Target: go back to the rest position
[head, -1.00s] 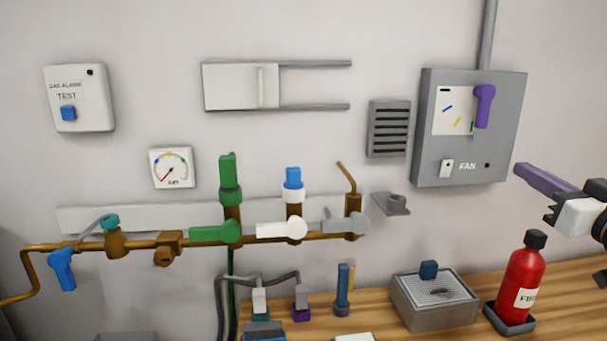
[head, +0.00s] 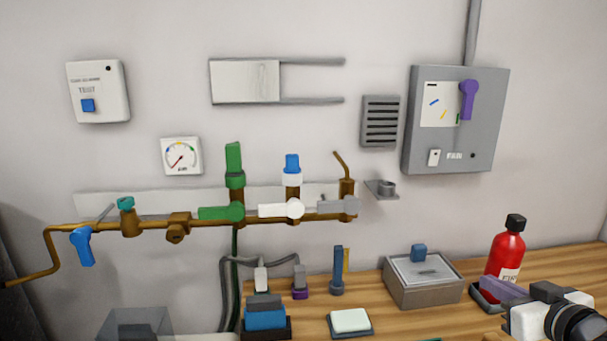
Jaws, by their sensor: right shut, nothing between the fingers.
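My right gripper (head: 487,284) is at the lower right in the head view, with its purple fingers shut and nothing between them. My left gripper is not in view.
A wooden bench (head: 572,262) runs along the wall, with a grey lidded box (head: 423,287), a white pad (head: 350,320) and a blue block (head: 266,318) on it. Brown pipework (head: 150,227) with coloured valve handles and a grey fan box (head: 455,120) are on the wall.

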